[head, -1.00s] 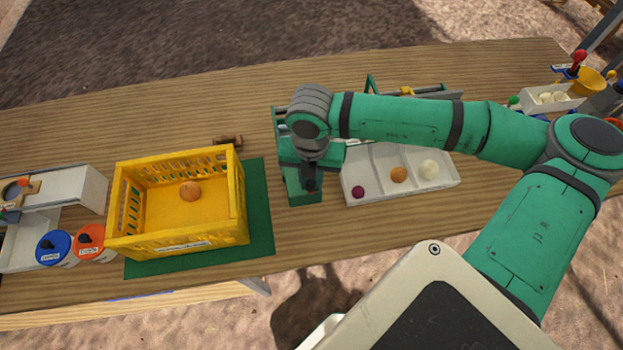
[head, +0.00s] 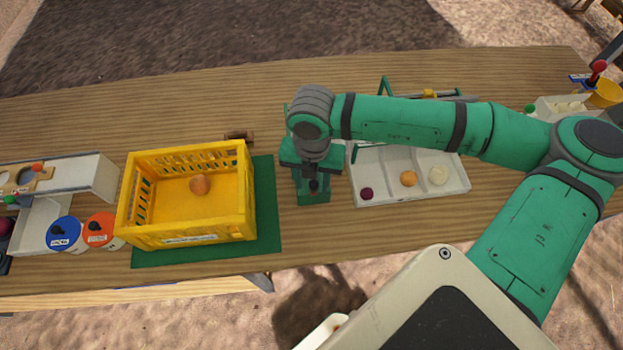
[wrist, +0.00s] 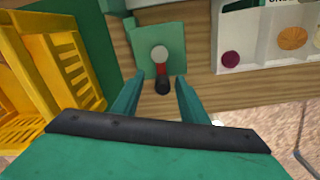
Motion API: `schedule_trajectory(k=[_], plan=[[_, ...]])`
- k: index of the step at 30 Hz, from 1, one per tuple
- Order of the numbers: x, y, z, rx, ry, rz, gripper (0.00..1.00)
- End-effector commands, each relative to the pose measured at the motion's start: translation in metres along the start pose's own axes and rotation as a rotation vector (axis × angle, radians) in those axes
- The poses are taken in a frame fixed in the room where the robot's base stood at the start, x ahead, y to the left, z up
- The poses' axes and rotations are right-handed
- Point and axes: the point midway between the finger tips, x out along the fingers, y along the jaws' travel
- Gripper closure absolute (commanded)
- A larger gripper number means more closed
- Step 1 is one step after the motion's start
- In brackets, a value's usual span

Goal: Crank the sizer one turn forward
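The sizer's green body (head: 313,195) stands on the table, largely covered by my wrist in the head view. Its crank shows in the wrist view as a grey round hub (wrist: 160,53), a short red arm and a black knob (wrist: 162,86) pointing toward me. My gripper (wrist: 159,80) is open, with one green finger on each side of the knob. I cannot tell whether either finger touches it. In the head view my gripper (head: 312,168) hangs over the sizer. The sizer's white tray (head: 463,188) holds a purple, an orange and a white onion in separate compartments.
A yellow crate (head: 190,233) with one onion stands on a green mat (head: 266,215) left of the sizer. Blue (head: 64,233) and orange (head: 101,229) round lids lie farther left. A brown block (head: 239,136) lies behind the crate. The table's front edge is close.

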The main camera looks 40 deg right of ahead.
Motion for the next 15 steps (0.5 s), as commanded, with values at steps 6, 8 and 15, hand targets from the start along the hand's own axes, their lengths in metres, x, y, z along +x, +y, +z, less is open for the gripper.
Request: schedule_trajectory(k=[6,8,15], plan=[[0.0002,-0.0041,0.001,0.008,0.001,-0.001,0.6],[0.0002,-0.0031,0.0006,0.006,0.001,-0.001,0.6],[-0.0077,0.0009,-0.0004,-0.003,0.001,-0.001,0.6]])
